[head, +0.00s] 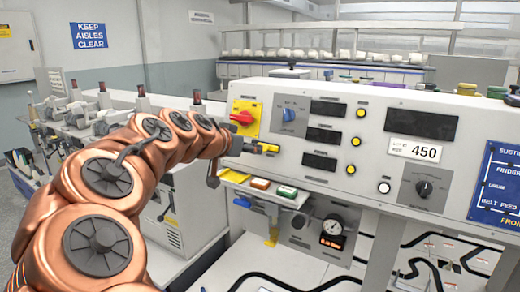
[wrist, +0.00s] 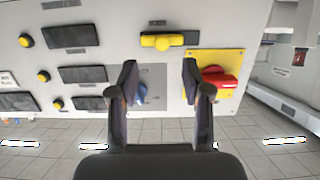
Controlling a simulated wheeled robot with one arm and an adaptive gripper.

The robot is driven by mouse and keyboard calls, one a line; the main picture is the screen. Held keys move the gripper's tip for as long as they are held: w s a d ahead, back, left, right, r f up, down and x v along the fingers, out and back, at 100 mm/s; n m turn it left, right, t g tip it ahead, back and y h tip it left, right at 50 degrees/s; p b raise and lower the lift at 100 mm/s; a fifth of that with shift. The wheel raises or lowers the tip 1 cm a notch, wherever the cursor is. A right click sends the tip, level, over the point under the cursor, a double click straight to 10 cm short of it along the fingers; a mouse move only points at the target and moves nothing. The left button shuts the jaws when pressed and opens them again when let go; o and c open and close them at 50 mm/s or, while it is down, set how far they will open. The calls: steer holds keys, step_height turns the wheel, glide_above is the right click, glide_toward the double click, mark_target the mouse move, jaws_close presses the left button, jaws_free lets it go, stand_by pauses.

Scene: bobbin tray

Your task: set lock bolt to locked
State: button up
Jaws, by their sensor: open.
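The lock bolt (head: 268,147) is a small yellow bar on the lower left of the grey control panel. In the head view my gripper (head: 228,160) is at the panel's left end, partly hidden by my arm. The bolt's marks are too small to read.
A red knob (head: 243,117) on a yellow plate and a blue knob (head: 289,114) sit above the bolt. The red knob (wrist: 218,80) is close to my right finger in the wrist view. A gauge (head: 333,226) and small boxes (head: 287,191) are below the panel.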

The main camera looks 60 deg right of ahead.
mark_target(266, 148)
steer(key=p+x, duration=0.2)
steer(key=x, duration=0.6)
steer(key=shift+w+d+r, duration=0.2)
steer(key=shift+r, duration=0.15)
jaws_close()
stand_by(0.5)
